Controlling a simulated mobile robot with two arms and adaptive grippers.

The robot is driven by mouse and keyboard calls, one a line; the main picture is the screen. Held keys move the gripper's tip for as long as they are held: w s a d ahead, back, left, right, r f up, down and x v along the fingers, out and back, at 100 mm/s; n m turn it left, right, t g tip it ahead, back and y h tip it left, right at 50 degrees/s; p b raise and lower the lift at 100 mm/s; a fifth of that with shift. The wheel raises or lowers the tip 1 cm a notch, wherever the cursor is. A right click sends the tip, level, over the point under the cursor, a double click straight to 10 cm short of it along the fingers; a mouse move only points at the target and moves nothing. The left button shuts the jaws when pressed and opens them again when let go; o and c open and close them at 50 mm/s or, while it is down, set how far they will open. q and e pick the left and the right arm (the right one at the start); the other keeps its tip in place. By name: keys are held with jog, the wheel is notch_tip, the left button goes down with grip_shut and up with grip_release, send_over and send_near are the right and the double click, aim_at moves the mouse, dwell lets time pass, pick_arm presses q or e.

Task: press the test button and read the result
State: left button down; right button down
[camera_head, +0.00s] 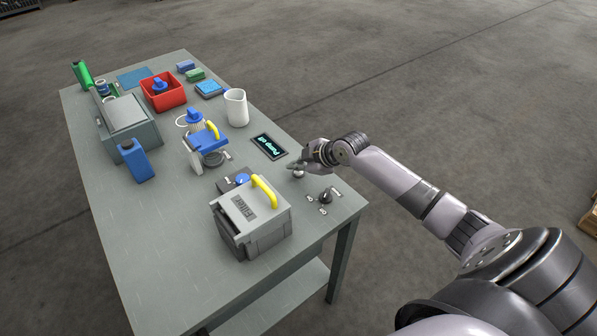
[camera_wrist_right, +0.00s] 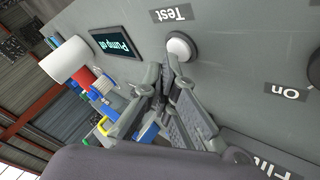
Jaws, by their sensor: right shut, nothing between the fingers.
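The test button (camera_wrist_right: 180,46) is a round pale button in a dark ring, beside a label reading "Test" (camera_wrist_right: 171,14) in the right wrist view. In the head view the button (camera_head: 299,174) shows just below my right gripper (camera_head: 294,165). The gripper is shut and empty. In the wrist view its fingertips (camera_wrist_right: 167,76) are close to the button's rim; I cannot tell whether they touch it. The dark display (camera_head: 269,146) lies beside them with cyan text that appears to read "Pump off"; it also shows in the wrist view (camera_wrist_right: 115,43). My left gripper is not in view.
A black rotary knob (camera_head: 326,195) with small labels sits near the table's right edge. A grey box with a yellow handle (camera_head: 265,194) stands in front. A white pitcher (camera_head: 236,108), a red bin (camera_head: 161,102) and a blue bottle (camera_head: 135,160) stand farther off. The left front tabletop is clear.

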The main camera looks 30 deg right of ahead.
aim_at(298, 173)
jog(key=shift+f, duration=0.4)
dwell(0.7)
jog(key=shift+r+p, duration=0.6)
jog(key=shift+r, duration=0.2)
jog(key=shift+r, duration=0.1)
notch_tip(298, 173, up, 5)
jog(key=p, duration=0.4)
jog(key=shift+p, duration=0.35)
jog(key=shift+f, duration=0.2)
